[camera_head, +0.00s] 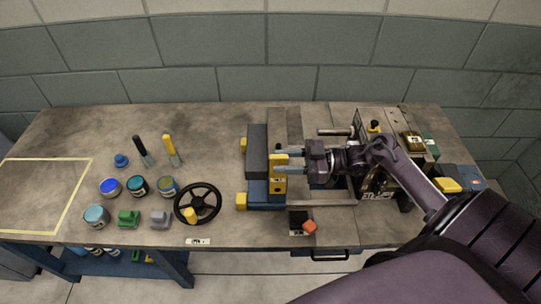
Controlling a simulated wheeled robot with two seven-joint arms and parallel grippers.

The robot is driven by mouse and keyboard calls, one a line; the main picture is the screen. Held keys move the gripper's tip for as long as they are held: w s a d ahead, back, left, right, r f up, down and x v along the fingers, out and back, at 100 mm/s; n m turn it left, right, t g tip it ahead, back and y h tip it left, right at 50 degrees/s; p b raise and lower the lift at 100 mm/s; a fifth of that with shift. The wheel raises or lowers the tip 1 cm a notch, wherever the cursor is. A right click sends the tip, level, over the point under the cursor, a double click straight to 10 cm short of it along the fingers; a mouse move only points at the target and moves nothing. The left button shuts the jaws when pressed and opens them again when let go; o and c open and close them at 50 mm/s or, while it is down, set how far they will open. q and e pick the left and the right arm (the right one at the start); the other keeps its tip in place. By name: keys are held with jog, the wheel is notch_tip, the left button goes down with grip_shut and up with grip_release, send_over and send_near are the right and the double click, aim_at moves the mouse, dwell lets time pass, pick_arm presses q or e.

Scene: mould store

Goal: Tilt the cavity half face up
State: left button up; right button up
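A dark grey block with blue parts and yellow pieces, which looks like the mould half (257,150), stands on the bench, centre. I cannot tell for sure that it is the cavity half. My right gripper (281,161) reaches in from the right at its right side. Its two fingers are apart, with their tips at a yellow block (278,187) on that side. I cannot tell whether they grip it. The arm hides part of what lies behind. My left gripper is not in view.
A black handwheel (198,203) with a yellow knob is left of the mould. Several jars, such as a blue-lidded one (109,186), and two upright-handled tools (172,150) stand further left. A machine (378,185) is at right. A yellow-outlined area (40,190) at far left is clear.

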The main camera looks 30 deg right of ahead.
aim_at(271, 161)
jog(key=x, duration=0.2)
jog(key=shift+w+a+r+p, duration=0.1)
jog(key=shift+w+a+p, duration=0.1)
jog(key=shift+w+p, duration=0.1)
jog(key=shift+w+a, duration=0.15)
jog(key=shift+a, duration=0.25)
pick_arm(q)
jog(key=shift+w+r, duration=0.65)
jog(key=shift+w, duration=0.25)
pick_arm(e)
grip_shut()
